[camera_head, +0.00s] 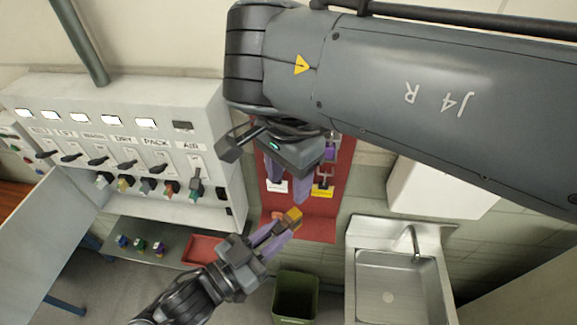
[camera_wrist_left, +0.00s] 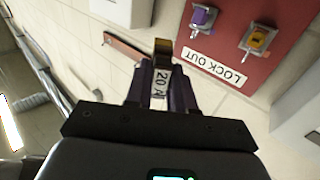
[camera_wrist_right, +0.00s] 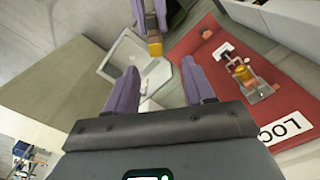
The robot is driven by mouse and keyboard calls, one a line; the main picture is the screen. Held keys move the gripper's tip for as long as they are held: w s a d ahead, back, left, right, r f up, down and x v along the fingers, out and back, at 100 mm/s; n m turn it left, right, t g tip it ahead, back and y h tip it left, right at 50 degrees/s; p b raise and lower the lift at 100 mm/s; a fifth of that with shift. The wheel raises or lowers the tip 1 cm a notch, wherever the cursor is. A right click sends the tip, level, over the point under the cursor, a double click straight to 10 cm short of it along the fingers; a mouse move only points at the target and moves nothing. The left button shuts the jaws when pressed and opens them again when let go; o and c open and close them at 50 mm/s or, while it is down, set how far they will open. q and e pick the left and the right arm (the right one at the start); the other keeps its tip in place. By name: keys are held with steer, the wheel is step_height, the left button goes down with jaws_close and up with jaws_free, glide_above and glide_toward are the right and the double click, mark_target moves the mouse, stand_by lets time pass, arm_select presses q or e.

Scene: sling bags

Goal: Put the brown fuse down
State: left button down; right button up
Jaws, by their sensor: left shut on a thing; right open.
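The brown fuse (camera_head: 293,216) is held at the fingertips of my left gripper (camera_head: 280,233), in front of the lower part of a red board. In the left wrist view the fuse (camera_wrist_left: 162,47) sticks out beyond the purple fingers, with a "20 A" label between them. The fuse (camera_wrist_right: 154,45) also shows in the right wrist view, clear of any surface as far as I can tell. My right gripper (camera_head: 292,185) is open and empty, above the fuse in the head view. In its own wrist view its fingers (camera_wrist_right: 160,85) are wide apart.
The red lockout board (camera_head: 322,226) holds a purple and a yellow padlock. A fuse panel (camera_head: 215,120) with switches is at left, its door open. Below it, a bench (camera_head: 118,232) carries several fuses and a red tray (camera_head: 204,249). A green bin (camera_head: 295,297) and sink (camera_head: 400,290) stand right.

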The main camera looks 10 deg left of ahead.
mark_target(289, 212)
step_height(289, 212, down, 12)
steer(key=shift+d+r, duration=0.1)
steer(key=shift+r, duration=0.1)
stand_by(0.4)
steer(key=shift+c, duration=0.3)
arm_select(q)
steer(key=shift+d, duration=0.1)
arm_select(e)
jaws_close()
arm_select(q)
steer(key=c, duration=0.9)
jaws_free()
steer(key=shift+a+f, duration=0.1)
steer(key=shift+a, duration=0.1)
